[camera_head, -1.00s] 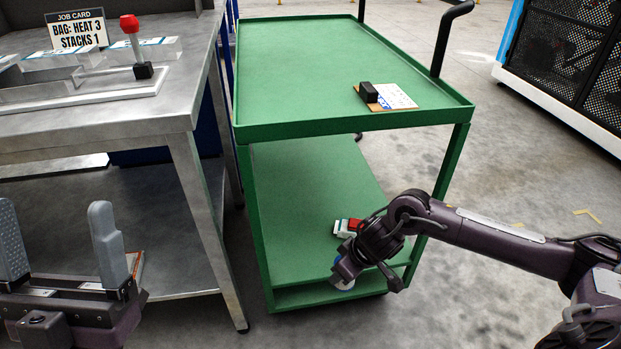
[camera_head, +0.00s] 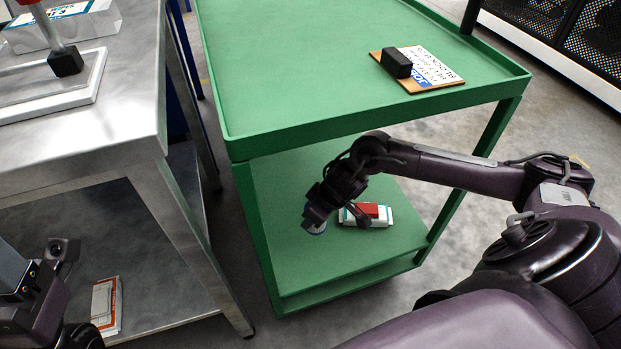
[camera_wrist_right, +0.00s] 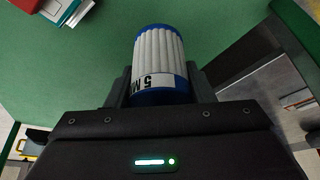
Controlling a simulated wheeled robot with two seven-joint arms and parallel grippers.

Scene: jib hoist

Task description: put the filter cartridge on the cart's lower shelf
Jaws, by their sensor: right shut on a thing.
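The filter cartridge (camera_wrist_right: 159,58) is white and pleated with blue end caps and a printed label. In the right wrist view it sits between the fingers of my right gripper (camera_wrist_right: 160,85), which is shut on it. In the head view only a small white and blue part of the cartridge (camera_head: 316,229) shows below my right gripper (camera_head: 318,212). They are over the lower shelf (camera_head: 310,265) of the green cart (camera_head: 370,120); I cannot tell whether the cartridge touches the shelf. My left gripper is partly cut off at the lower left, its fingertips out of view.
The cart's upper tray holds a clipboard (camera_head: 425,72) with a black block (camera_head: 396,64). A steel bench (camera_head: 100,130) stands left. The shelf's front left is clear.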

